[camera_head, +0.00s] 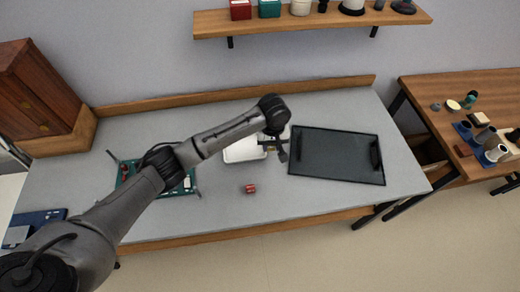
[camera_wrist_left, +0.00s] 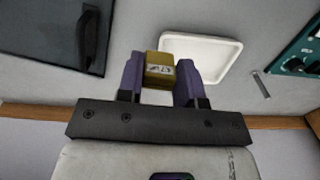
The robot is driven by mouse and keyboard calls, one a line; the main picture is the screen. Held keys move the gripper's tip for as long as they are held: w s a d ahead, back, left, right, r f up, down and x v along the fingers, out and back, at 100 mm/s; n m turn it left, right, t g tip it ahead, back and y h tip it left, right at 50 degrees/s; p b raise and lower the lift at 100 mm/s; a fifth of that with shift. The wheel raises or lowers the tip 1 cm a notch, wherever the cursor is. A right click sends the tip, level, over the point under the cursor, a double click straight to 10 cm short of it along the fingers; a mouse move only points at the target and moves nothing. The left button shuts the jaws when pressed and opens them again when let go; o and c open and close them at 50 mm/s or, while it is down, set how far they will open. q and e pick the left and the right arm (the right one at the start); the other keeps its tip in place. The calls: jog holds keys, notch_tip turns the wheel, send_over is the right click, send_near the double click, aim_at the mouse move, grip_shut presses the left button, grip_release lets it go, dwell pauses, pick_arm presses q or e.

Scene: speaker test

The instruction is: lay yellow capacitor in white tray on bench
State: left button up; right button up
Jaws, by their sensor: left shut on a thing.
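My left gripper (camera_wrist_left: 160,80) is shut on the yellow capacitor (camera_wrist_left: 158,68), a small yellow block with a printed label, held between its two purple-sided fingers. The white tray (camera_wrist_left: 228,48) lies on the bench just beyond the fingers in the left wrist view, and the capacitor overlaps its left part there. In the head view the left gripper (camera_head: 275,148) is over the right part of the white tray (camera_head: 240,153), partly hiding it. The capacitor cannot be made out in the head view. My right gripper is in neither view.
A dark tray with handles (camera_head: 335,155) lies right of the white tray on the grey bench (camera_head: 310,205). A small red part (camera_head: 250,188) lies in front. A green circuit board (camera_head: 180,187) is at left, partly under my arm. A shelf (camera_head: 300,22) hangs behind.

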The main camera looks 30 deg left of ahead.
pick_arm(q)
jog(key=shift+s+a, duration=0.15)
jog(key=shift+a, duration=0.15)
jog(key=n+b, duration=0.1)
jog(key=b, duration=0.2)
send_near(244, 151)
jog(key=shift+d+f, duration=0.5)
jog(key=shift+d, duration=0.05)
jog(key=shift+a+f, duration=0.3)
jog(key=shift+a, duration=0.2)
jog(key=shift+f+b, duration=1)
jog(key=shift+f, duration=1)
jog(key=o, duration=0.9)
jog(key=shift+f, duration=0.1)
